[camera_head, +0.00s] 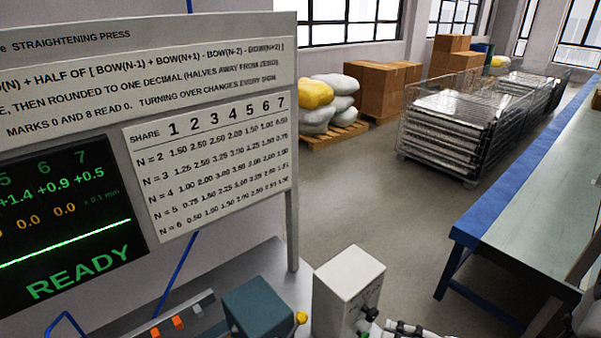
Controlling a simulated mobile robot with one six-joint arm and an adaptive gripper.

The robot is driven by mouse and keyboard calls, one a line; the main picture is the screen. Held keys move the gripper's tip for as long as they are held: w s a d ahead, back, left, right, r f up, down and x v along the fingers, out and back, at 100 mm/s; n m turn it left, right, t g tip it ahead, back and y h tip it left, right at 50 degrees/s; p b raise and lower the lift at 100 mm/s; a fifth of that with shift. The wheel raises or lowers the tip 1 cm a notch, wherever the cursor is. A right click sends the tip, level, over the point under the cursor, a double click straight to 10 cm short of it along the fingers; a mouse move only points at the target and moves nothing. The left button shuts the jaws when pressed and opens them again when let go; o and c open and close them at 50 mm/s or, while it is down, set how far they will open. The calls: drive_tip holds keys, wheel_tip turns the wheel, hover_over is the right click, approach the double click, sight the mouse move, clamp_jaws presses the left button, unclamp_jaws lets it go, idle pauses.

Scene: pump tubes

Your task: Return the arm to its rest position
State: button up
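A black and light-grey jointed part at the bottom edge (408,329), right of the grey control box (347,288), looks like part of my gripper or arm. It is cut off by the frame, and its fingers cannot be made out. I cannot tell whether it is open, shut or holding anything. No pump tube can be made out in this view. The straightening press sign (150,55) stands at the left, with a dark screen (70,225) that reads READY in green and a table of shares (212,165) beside it.
A teal block (258,308) and orange-marked parts (165,328) sit on the grey bench at the bottom. A long blue-edged table (530,195) runs along the right. Wire cages (465,125), cartons (380,90) and sacks on a pallet (330,140) stand behind. The floor between is clear.

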drive_tip(key=s+a+r+n+g+h, duration=0.5)
drive_tip(key=s+a+r+g+h, duration=0.2)
drive_tip(key=s+a+r+g, duration=0.15)
drive_tip(key=s+d+r+n+t+h, duration=0.1)
drive_tip(key=s+d+r+t+h, duration=0.1)
drive_tip(key=r+t+h, duration=0.3)
wheel_tip(320, 180, up, 3)
drive_tip(key=shift+s+d+r+t+h, duration=0.2)
drive_tip(key=shift+s+t+h, duration=0.15)
drive_tip(key=shift+s+h, duration=0.55)
drive_tip(key=shift+w+d, duration=0.1)
drive_tip(key=shift+w, duration=0.15)
